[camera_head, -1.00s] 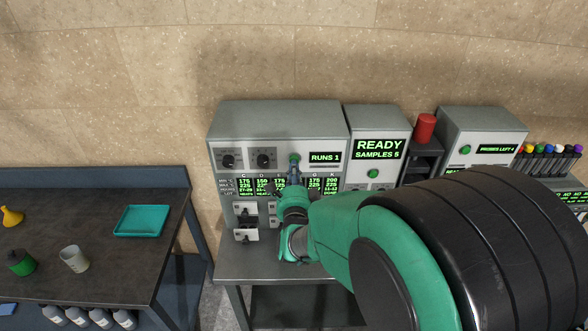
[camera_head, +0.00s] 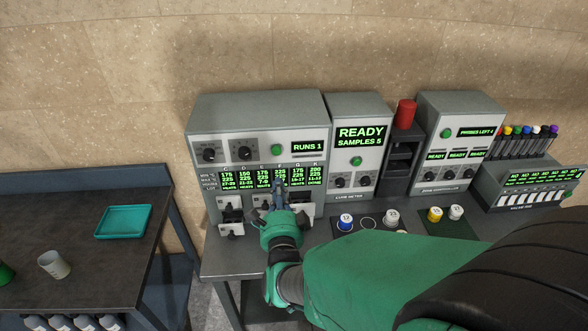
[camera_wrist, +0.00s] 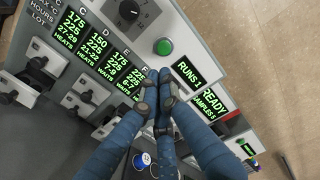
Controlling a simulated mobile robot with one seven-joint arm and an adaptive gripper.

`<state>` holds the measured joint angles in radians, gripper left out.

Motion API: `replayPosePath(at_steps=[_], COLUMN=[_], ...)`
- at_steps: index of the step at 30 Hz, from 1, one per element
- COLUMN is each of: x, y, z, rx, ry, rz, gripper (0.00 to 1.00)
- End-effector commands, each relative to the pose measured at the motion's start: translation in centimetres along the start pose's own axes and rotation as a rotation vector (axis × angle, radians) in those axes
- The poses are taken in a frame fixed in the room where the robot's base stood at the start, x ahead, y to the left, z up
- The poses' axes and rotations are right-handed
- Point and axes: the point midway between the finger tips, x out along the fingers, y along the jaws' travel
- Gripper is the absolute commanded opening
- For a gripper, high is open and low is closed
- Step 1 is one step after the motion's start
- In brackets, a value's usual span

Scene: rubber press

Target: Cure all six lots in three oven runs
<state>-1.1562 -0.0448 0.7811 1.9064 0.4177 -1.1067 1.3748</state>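The oven (camera_head: 255,112) shows RUNS 1 on its display (camera_head: 308,146), with a green button (camera_head: 277,149) and two dials. Its lot panel (camera_head: 228,182) has lettered columns. C and D read HEATS, E and F read WAITS, and K reads DONE; G is hard to read. White slots with dark handles (camera_head: 231,213) line the front below. My gripper (camera_head: 278,184) is just in front of the panel, below the button and apart from it. In the wrist view its fingertips (camera_wrist: 160,76) meet with nothing visible between them. My gripper hides part of the panel and front.
A meter (camera_head: 358,105) reads READY, SAMPLES 5. Blue-and-white (camera_head: 346,222), white (camera_head: 390,216) and yellow (camera_head: 435,214) pieces sit before the machines. A red cylinder (camera_head: 405,112) tops a dark rack. Left, a dark table (camera_head: 90,265) holds a teal tray (camera_head: 123,222) and cup (camera_head: 54,264).

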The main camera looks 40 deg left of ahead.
Motion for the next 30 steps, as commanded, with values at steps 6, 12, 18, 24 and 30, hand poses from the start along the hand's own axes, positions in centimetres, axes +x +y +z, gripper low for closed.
replayPosePath(at_steps=[6,12,18,24,30], x=[-0.9,-1.0,-1.0,-0.9,-0.7], y=[0.0,0.0,0.0,-0.1,-0.6], z=[0.0,0.0,0.0,0.0,-1.4], rx=[0.000,0.000,0.000,0.000,-0.022], ry=[0.000,0.000,0.000,0.000,0.009], rz=[0.000,0.000,0.000,0.000,0.019], gripper=[0.00,0.00,0.00,0.00,0.00])
